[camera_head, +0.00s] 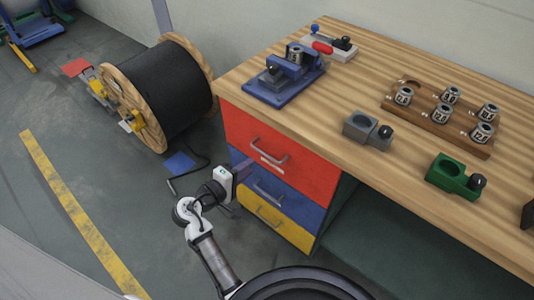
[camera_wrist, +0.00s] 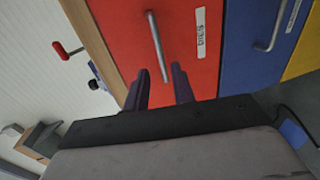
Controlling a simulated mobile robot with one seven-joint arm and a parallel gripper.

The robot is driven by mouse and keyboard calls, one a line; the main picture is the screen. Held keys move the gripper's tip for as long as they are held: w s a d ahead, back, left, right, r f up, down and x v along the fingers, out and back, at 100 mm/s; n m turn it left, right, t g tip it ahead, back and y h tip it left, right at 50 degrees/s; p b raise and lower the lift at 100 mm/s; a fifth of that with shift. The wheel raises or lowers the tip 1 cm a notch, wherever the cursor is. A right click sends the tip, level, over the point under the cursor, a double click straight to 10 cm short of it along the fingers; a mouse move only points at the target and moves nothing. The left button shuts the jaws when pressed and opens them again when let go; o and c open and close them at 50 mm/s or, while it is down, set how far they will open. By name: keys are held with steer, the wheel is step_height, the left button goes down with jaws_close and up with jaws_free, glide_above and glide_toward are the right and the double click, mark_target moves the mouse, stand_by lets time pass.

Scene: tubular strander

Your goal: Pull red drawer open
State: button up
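The red drawer (camera_head: 290,168) is the top one in the workbench, and its front looks flush with the bench. Its grey bar handle (camera_head: 270,152) runs across the front above a white label. In the wrist view the red drawer (camera_wrist: 120,30) fills the upper middle, with the handle (camera_wrist: 156,42) ahead of my fingers. My gripper (camera_wrist: 162,82) is open, its two dark fingers apart, with the handle's lower end lying between them in the picture. Whether they touch it cannot be told. In the head view my gripper (camera_head: 242,170) is left of the handle, before the drawer fronts.
A blue drawer (camera_head: 290,203) and a yellow drawer (camera_head: 275,220) sit below the red one. The wooden bench top (camera_head: 400,70) carries a blue fixture (camera_head: 285,80), a grey holder (camera_head: 365,130) and a green holder (camera_head: 450,178). A cable reel (camera_head: 165,90) stands left on the floor.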

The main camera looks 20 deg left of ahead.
mark_target(266, 154)
steer(key=p+x, duration=0.1)
steer(key=x, duration=0.8)
steer(key=shift+w+p, duration=0.15)
steer(key=shift+p, duration=0.15)
steer(key=shift+c, duration=0.5)
jaws_close()
